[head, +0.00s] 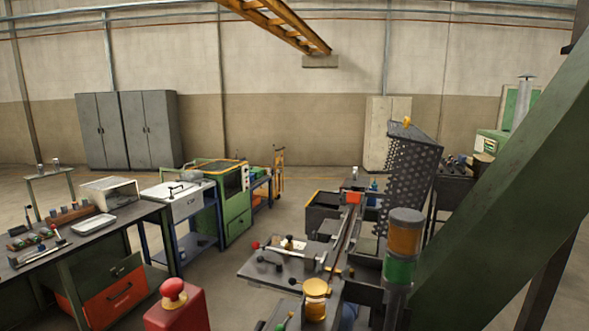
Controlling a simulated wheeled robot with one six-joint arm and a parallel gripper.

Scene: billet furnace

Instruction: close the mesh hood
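The mesh hood (408,178) is a dark perforated panel right of centre in the head view. It stands raised and nearly upright, above and to the right of a narrow machine bed. A small yellow piece (407,121) sits at its top edge. The bed (345,225) below it is uncovered along its length, and a small orange-red block (353,197) shows on it. The hood's lower edge and hinge are partly hidden behind the signal lamp. My gripper is not in view.
A signal lamp (404,240) with orange and green sections stands in front of the hood. A large green slanted beam (500,200) crosses the right side. A red post with a button (174,300) and a workbench (90,245) stand at left. Open floor (215,280) lies between.

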